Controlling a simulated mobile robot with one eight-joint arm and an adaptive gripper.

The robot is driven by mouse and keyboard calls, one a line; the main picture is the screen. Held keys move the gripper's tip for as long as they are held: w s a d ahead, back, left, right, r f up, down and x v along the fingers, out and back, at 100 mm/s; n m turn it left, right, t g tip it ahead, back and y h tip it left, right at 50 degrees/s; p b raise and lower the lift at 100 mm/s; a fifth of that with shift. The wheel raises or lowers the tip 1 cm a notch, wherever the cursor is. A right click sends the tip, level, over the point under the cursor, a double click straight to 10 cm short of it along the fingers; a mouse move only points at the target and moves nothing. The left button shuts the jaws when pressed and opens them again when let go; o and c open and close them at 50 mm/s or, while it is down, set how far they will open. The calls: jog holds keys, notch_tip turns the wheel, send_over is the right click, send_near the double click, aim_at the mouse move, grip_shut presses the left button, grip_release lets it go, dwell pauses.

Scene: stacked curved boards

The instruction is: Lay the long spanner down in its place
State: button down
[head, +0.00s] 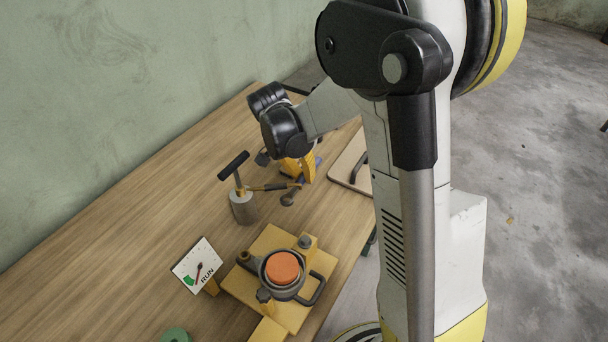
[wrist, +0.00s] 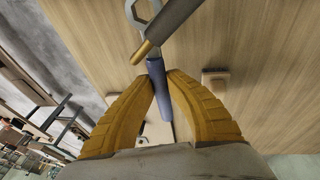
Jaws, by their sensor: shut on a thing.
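My gripper (wrist: 158,75) is shut on the blue handle of the long spanner (wrist: 158,100). The spanner's grey open end shows at the top of the wrist view, partly covered by a grey rod with a brass tip (wrist: 168,28). In the head view my yellow gripper fingers (head: 308,168) are over the table's right part, with a bit of blue handle beside them. A grey end, seemingly the spanner's, shows left of them. I cannot tell whether the spanner touches the table.
A metal cylinder with a T-handle (head: 243,207) stands left of my gripper. A pale board (head: 345,160) with a dark handle lies to the right. A small wooden block (wrist: 215,82) is near my fingers. A RUN dial (head: 197,265) and a yellow fixture (head: 240,283) stand nearer.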

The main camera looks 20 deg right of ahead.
aim_at(306, 197)
jog(key=shift+f+b, duration=2.4)
jog(key=shift+f, duration=0.8)
jog(key=shift+f+b, duration=0.5)
jog(key=shift+f, duration=0.1)
jog(key=c, duration=1.4)
grip_release()
jog(key=v, duration=1.2)
jog(key=shift+s, duration=0.1)
